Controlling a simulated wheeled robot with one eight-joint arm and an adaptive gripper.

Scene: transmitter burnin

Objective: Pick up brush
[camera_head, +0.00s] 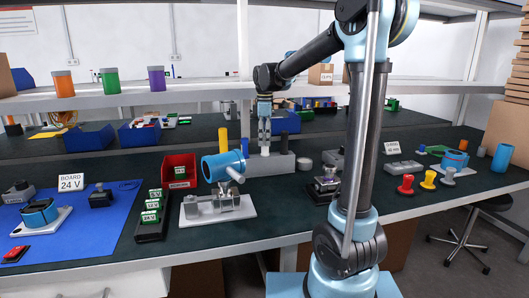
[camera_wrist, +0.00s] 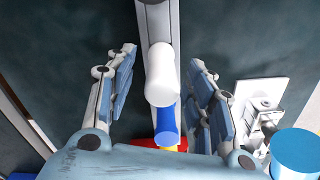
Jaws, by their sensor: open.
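A grey rack (camera_head: 272,164) on the dark bench holds a row of upright handles: a white one (camera_head: 265,151), a blue one (camera_head: 245,146) and a yellow one (camera_head: 223,138). No bristles show, so I cannot tell for certain which handle is the brush. My gripper (camera_head: 264,138) points down over the white handle. In the wrist view, my gripper (camera_wrist: 166,85) is open, with its fingers apart on either side of the white handle (camera_wrist: 160,75). Neither finger visibly touches it. The blue handle (camera_wrist: 167,122) stands beside it along the rack.
A large blue cylinder (camera_head: 222,166) sits on a fixture with a white plate (camera_head: 240,209), close left of the rack. A red bin (camera_head: 179,171) and a black tray (camera_head: 150,226) stand farther left. A shelf edge (camera_head: 190,92) runs behind my arm.

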